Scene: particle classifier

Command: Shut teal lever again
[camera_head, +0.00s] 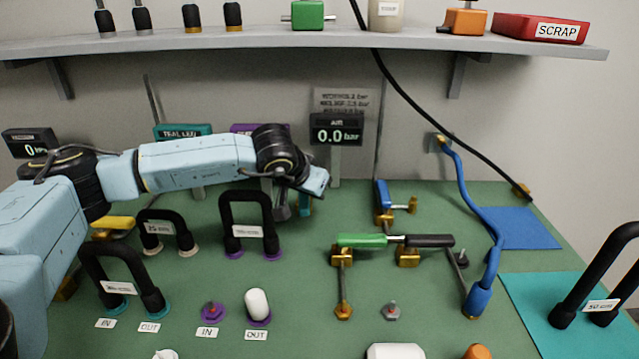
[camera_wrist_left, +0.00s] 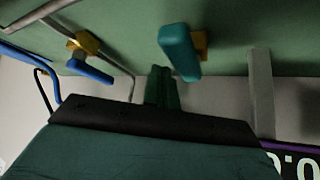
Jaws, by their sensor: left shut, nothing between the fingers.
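The teal lever (camera_wrist_left: 180,52) shows in the left wrist view, on a brass valve body (camera_wrist_left: 201,43) fixed to the green board. In the head view only a small teal piece (camera_head: 305,204) of it shows beside my left gripper; the rest is hidden behind my arm. My left gripper (camera_head: 281,210) is shut and empty. In the left wrist view its closed fingertips (camera_wrist_left: 162,72) are just left of the teal lever; I cannot tell whether they touch it. My right gripper is not in view.
A blue lever (camera_head: 382,195) stands right of my left gripper. A black arched handle with purple feet (camera_head: 247,198) stands close to its left. A gauge (camera_head: 336,129) reading 0.0 bar stands behind. The green and black bar (camera_head: 362,240) lies in front, right. A shelf (camera_head: 330,35) runs above.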

